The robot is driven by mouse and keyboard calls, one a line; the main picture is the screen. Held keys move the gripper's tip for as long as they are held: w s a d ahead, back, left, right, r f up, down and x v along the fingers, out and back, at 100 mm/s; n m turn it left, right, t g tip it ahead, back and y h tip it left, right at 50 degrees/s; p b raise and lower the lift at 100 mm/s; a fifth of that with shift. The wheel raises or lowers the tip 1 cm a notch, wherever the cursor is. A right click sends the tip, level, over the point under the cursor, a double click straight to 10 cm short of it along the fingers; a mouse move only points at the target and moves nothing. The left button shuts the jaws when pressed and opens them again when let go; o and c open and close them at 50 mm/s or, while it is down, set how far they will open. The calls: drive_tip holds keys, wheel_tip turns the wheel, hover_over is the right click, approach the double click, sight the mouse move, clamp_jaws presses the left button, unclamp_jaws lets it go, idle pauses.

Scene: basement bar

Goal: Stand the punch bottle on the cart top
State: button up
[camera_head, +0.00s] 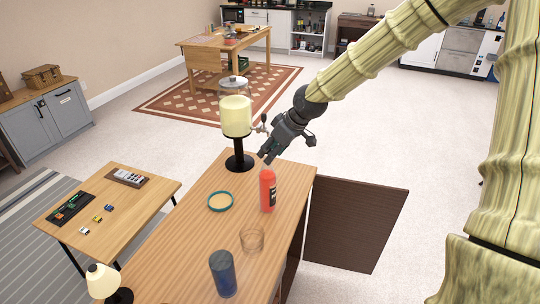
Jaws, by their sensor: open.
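A red bottle (268,192) with a dark label, which looks like the punch bottle, stands upright near the right edge of a long wooden top (185,232). This top may be the cart top; I cannot tell for sure. My gripper (267,158) is open and points down and to the left, with its fingertips at the bottle's upper end in the picture. The bottle's neck is partly hidden there, and I cannot tell whether the fingers touch it.
A drink dispenser (236,116) on a black stand is behind the bottle. A round green-rimmed coaster (221,202), a clear glass (252,240), a blue tumbler (223,273) and a lamp (104,281) share the top. A dark door (355,224) hangs open at right. A low table (110,207) stands left.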

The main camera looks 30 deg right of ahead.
drive_tip(key=b+v, duration=0.1)
drive_tip(key=v, duration=0.8)
drive_tip(key=shift+s, duration=0.1)
drive_tip(key=shift+d, duration=0.1)
idle(0.3)
